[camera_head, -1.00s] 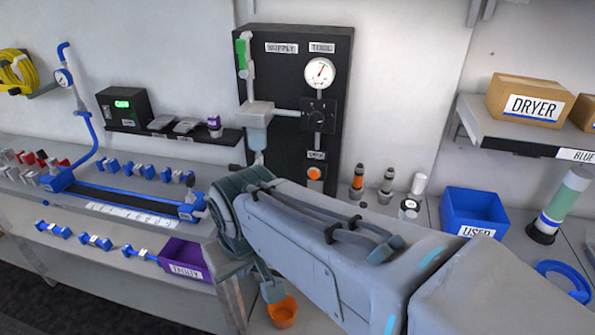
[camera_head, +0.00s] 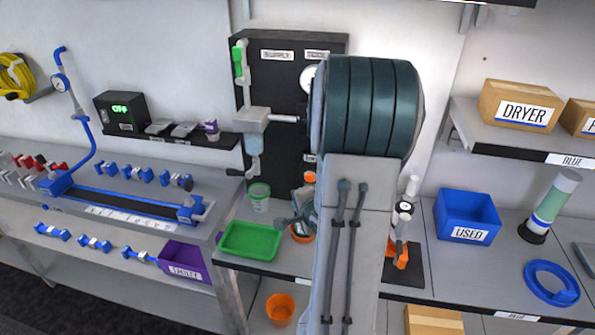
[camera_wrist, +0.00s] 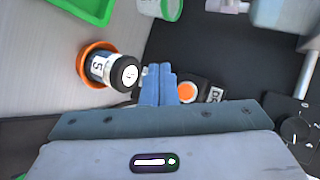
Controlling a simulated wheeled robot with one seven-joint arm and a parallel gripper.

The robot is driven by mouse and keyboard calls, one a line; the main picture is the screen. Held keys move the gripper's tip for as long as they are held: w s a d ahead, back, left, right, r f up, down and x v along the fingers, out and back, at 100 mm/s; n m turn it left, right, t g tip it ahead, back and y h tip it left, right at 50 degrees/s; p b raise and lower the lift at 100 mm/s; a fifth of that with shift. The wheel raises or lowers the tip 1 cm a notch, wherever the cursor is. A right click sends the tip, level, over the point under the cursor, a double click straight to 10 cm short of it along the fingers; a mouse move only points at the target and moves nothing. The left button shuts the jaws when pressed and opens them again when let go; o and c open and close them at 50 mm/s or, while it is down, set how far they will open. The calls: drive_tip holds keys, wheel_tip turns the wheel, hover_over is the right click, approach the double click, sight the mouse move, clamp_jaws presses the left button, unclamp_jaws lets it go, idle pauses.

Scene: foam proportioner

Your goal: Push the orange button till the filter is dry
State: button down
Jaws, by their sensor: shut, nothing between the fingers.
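The orange button (camera_wrist: 187,91) is on a small black block with a white label, just right of my fingers in the wrist view. In the head view, the button (camera_head: 310,177) shows low on the black panel, partly beside my arm. My gripper (camera_wrist: 158,70) is shut and empty. Its fingertips point toward the panel's foot, close beside the button; I cannot tell whether they touch it. The filter, a pale blue translucent bowl (camera_head: 254,146), hangs under the grey fitting on the panel. Part of it shows at the wrist view's top right (camera_wrist: 285,12). I cannot tell whether it holds liquid.
A black-capped bottle stands in an orange cup (camera_wrist: 84,62) left of my fingers. A green tray (camera_head: 250,240) and a clear green-rimmed cup (camera_head: 259,197) stand before the panel. A blue USED bin (camera_head: 467,215) is at right. My arm hides much of the panel and gauge.

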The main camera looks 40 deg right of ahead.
drive_tip(key=d+m+t, duration=0.1)
drive_tip(key=s+f+m, duration=0.1)
drive_tip(key=m, duration=0.1)
drive_tip(key=shift+d+m+t+y, duration=0.3)
drive_tip(key=shift+d+t, duration=0.05)
drive_tip(key=shift+t, duration=0.05)
drive_tip(key=w+d, duration=0.4)
drive_tip(key=d, duration=0.1)
drive_tip(key=shift+w, duration=0.25)
drive_tip(key=shift+w+d+p, duration=0.6)
drive_tip(key=shift+w+d, duration=0.1)
drive_tip(key=shift+d, duration=0.15)
idle(1.4)
drive_tip(key=shift+w+d+p, duration=0.25)
drive_tip(key=shift+d+p, duration=0.05)
drive_tip(key=shift+p, duration=0.1)
